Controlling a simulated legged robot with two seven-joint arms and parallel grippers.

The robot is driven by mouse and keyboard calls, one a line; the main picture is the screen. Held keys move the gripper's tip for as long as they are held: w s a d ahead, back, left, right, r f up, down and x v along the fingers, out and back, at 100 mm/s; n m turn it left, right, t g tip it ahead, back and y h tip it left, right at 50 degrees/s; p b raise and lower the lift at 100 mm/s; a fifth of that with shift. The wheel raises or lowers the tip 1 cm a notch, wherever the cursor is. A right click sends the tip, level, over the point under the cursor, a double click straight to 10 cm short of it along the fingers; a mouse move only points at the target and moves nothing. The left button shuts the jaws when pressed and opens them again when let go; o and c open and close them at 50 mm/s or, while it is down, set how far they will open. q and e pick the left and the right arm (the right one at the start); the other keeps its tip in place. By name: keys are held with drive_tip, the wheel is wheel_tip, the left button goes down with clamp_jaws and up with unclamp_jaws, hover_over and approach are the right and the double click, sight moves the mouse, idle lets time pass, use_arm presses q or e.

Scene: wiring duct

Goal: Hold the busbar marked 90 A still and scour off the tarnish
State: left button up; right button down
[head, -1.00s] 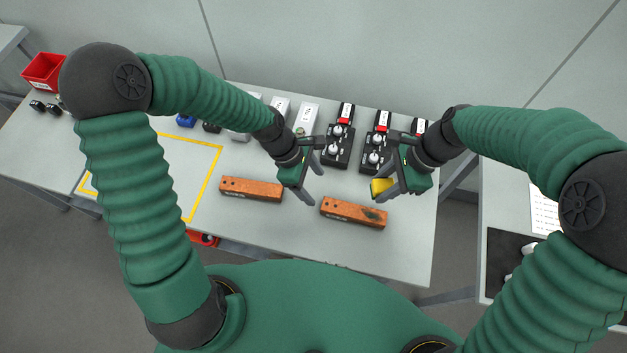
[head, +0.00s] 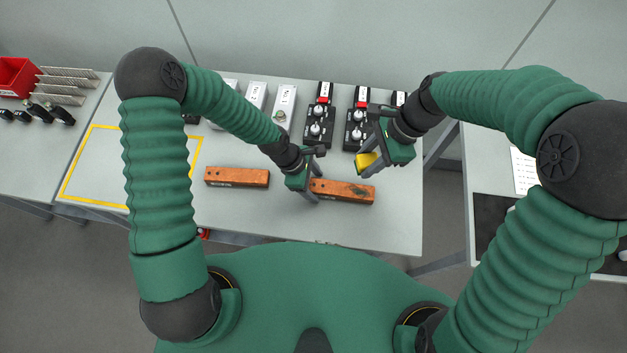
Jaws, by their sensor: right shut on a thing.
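Two copper busbars lie on the grey table: a left busbar (head: 237,177) and a right busbar (head: 345,192) with a dark tarnish patch (head: 361,190) toward its right end. Their markings are too small to read, so I cannot tell which is 90 A. My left gripper (head: 314,188) is at the left end of the right busbar, its fingers apart about that end; whether they touch it is unclear. My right gripper (head: 375,164) is shut on a yellow scouring pad (head: 367,161), held above and behind the right end of that busbar, apart from it.
Black switch units with red tops (head: 318,122) and white boxes (head: 284,102) line the table's back. A yellow taped outline (head: 92,126) marks the left side. A red bin (head: 16,77) and dark tools stand far left. Free table lies in front of the busbars.

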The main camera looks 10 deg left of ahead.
use_arm(q)
drive_tip(key=shift+d, duration=0.45)
drive_tip(key=c, duration=0.7)
drive_tip(key=shift+d, duration=0.1)
drive_tip(key=c, duration=0.5)
drive_tip(key=o, duration=1.4)
drive_tip(key=shift+a, duration=0.35)
